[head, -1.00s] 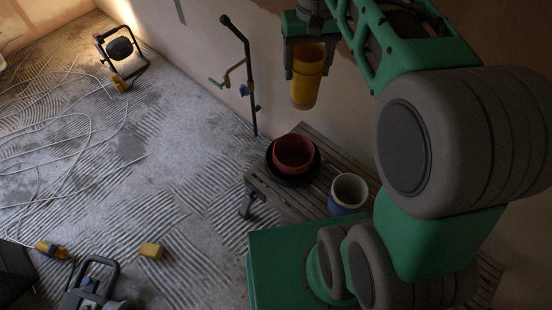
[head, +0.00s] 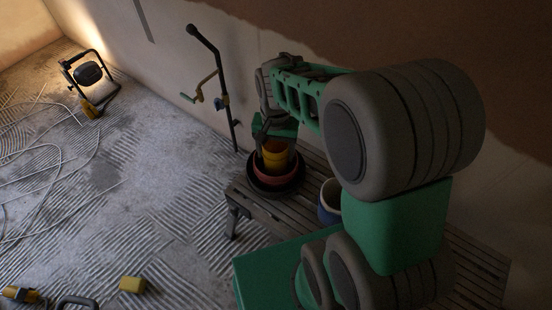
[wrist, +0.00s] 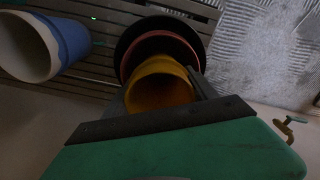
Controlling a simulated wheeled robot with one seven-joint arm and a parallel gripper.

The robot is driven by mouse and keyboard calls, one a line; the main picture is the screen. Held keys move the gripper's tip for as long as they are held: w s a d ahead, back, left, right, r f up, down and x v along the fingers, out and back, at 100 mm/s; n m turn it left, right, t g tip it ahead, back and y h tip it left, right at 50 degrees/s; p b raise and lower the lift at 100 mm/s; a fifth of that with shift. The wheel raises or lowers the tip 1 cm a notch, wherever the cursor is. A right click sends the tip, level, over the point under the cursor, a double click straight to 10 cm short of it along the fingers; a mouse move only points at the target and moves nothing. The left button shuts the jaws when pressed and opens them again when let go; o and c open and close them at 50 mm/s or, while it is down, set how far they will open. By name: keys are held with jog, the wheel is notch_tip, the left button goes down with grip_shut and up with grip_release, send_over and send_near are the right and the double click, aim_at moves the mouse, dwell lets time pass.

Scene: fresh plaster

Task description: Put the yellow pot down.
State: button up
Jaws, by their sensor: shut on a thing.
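The yellow pot (head: 275,152) is in my gripper (head: 273,140), which is shut on it at the rim. The pot is upright and sits at or just above the red pot (head: 290,180), its lower part hidden by the red pot's rim. I cannot tell whether the yellow pot touches the red pot's bottom.
A blue and white pot (head: 328,203) stands on the slatted bench (head: 285,212), right of the red pot. A work lamp (head: 86,75), cables and a yellow block (head: 132,284) lie on the floor.

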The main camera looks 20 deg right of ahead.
notch_tip(320, 180, down, 2)
jog(key=shift+f, duration=0.1)
jog(key=shift+f, duration=0.3)
jog(key=o, duration=1.1)
notch_tip(320, 180, up, 12)
jog(key=p, duration=0.3)
jog(key=s+n, duration=0.1)
jog(key=s, duration=0.1)
jog(key=s+n+t, duration=0.1)
jog(key=s+n, duration=0.1)
jog(key=s, duration=0.1)
jog(key=s+r+n+t, duration=0.1)
jog(key=s+n, duration=0.1)
jog(key=s, duration=0.1)
jog(key=shift+d, duration=0.1)
